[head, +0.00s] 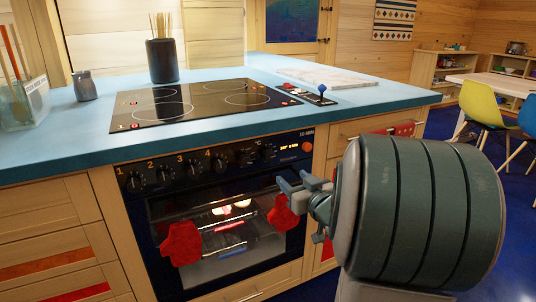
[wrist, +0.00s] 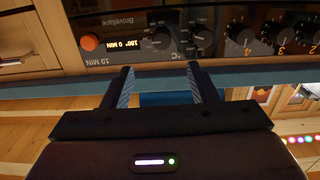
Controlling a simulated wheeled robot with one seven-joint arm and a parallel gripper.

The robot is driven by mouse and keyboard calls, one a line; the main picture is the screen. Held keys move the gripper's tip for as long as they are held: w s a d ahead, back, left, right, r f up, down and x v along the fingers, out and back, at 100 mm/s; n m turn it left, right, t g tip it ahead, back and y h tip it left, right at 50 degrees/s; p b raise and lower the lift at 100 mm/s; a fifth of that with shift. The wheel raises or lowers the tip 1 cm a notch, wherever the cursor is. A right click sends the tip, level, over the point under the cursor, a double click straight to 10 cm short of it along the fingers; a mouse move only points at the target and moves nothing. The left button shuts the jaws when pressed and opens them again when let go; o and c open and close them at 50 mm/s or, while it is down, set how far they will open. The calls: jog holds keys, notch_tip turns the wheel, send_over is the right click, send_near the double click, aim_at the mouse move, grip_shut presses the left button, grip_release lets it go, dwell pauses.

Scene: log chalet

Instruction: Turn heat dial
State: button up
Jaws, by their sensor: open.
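The black oven control panel (head: 226,160) has a row of dark round dials. A dark dial (wrist: 163,40) beside the °C mark and the lit display shows in the wrist view, where the panel looks upside down; in the head view a dial (head: 268,152) sits left of the display. My gripper (head: 292,186) is in front of the oven's right side, below the panel. In the wrist view its two fingers (wrist: 160,70) are spread and empty, pointing toward the panel, roughly in line with the dial. The fingers appear apart from the dial.
Numbered dials (head: 163,177) fill the panel's left, and an orange button (head: 307,146) its right end. Red mitts (head: 181,243) hang at the oven door. The blue counter (head: 60,133) edge juts above the panel. Yellow (head: 481,103) and blue chairs stand right.

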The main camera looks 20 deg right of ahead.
aim_at(270, 156)
jog(key=w+b, duration=0.2)
jog(key=w, duration=0.4)
jog(key=w+b, duration=0.1)
jog(key=w, duration=0.5)
jog(key=shift+w+a+r+b, duration=0.1)
jog(key=shift+w+a+b, duration=0.1)
jog(key=shift+b, duration=0.2)
jog(key=shift+w+r, duration=0.15)
jog(key=shift+w, duration=0.5)
jog(key=c, duration=1)
